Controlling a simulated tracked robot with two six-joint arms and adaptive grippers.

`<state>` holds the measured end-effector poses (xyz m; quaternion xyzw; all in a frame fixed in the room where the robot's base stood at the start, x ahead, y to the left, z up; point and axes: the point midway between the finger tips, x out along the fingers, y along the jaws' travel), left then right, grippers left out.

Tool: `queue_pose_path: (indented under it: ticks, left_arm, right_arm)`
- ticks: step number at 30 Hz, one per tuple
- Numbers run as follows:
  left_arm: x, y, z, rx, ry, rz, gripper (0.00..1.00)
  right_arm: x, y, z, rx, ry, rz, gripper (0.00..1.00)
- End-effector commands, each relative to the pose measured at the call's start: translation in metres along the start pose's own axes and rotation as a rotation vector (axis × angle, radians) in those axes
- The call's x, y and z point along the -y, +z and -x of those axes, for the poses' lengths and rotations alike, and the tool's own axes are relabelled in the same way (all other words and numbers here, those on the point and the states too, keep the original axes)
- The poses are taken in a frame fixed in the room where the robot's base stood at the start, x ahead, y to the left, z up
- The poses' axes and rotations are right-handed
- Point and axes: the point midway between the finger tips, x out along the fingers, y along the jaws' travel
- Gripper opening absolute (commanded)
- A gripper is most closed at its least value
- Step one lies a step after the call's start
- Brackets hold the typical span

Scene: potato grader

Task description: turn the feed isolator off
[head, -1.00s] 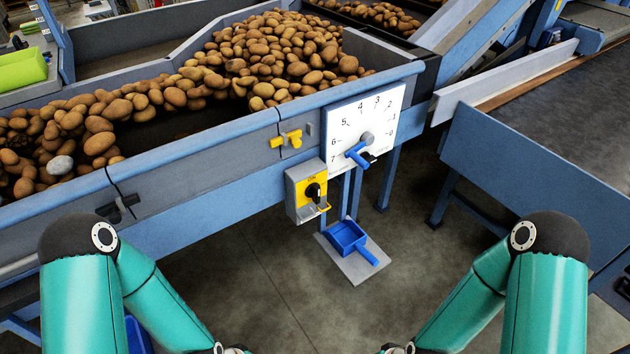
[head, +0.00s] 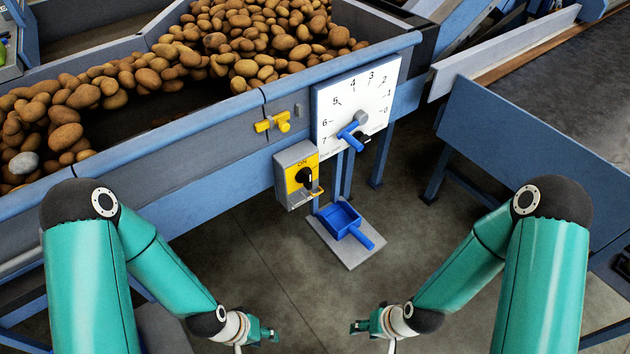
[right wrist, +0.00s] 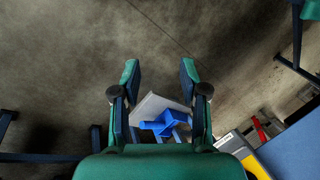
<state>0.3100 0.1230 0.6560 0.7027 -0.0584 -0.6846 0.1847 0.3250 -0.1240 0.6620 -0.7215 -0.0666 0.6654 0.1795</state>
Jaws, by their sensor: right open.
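The feed isolator (head: 296,176) is a grey box with a yellow face on the side of the potato hopper. Its black rotary knob (head: 304,178) stands about upright, under the word ON. A small yellow tab sticks out at the lower right of the box. My left gripper (head: 272,333) is low in the head view, below and left of the isolator, small and seen from the side. My right gripper (head: 356,328) is below and right of the isolator, apart from it. In the right wrist view its fingers (right wrist: 168,82) are spread with nothing between them.
A white dial plate (head: 356,105) with a blue pointer handle is just right of the isolator. A yellow latch (head: 272,123) sits above it. A blue scoop (head: 342,220) rests on a low grey plate below. Floor between my arms is clear.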

Motion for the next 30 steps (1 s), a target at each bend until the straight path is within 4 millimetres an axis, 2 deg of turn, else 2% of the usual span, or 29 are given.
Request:
queue_pose_path:
  ticks: [1,3,5,8,9,12,15,18,22,27,30]
  left_arm:
    - [0.006,0.000,-0.016,0.000,0.000,0.000,0.40]
    - [0.012,0.000,-0.034,0.001,0.000,0.000,0.40]
    - [0.019,0.000,-0.053,0.001,0.000,0.000,0.40]
    - [0.033,0.000,-0.090,0.001,0.000,0.001,0.40]
    - [0.038,0.000,-0.106,0.001,0.000,0.000,0.40]
    - [0.052,0.000,-0.144,0.001,0.000,0.000,0.40]
    - [0.065,-0.001,-0.179,0.001,0.000,0.000,0.40]
    - [0.075,-0.001,-0.208,0.001,0.000,0.000,0.40]
    - [0.084,-0.001,-0.233,0.001,0.000,0.000,0.40]
    - [0.089,-0.001,-0.246,0.000,0.000,0.000,0.40]
    - [0.089,-0.001,-0.246,0.000,0.000,0.000,0.40]
  right_arm:
    - [-0.003,-0.013,-0.012,-0.042,-0.007,0.021,0.44]
    - [0.008,-0.034,-0.025,-0.121,-0.024,0.064,0.44]
    - [0.011,-0.060,-0.033,-0.208,-0.043,0.115,0.44]
    - [0.017,-0.110,-0.038,-0.388,-0.083,0.219,0.44]
    - [0.021,-0.130,-0.036,-0.469,-0.102,0.267,0.44]
    - [0.036,-0.175,-0.025,-0.673,-0.153,0.392,0.44]
    - [0.055,-0.207,-0.003,-0.864,-0.207,0.518,0.44]
    - [0.074,-0.223,0.022,-1.026,-0.258,0.632,0.44]
    - [0.093,-0.229,0.050,-1.175,-0.311,0.747,0.44]
    - [0.107,-0.228,0.073,-1.271,-0.349,0.826,0.44]
    - [0.113,-0.230,0.076,-1.284,-0.357,0.841,0.44]
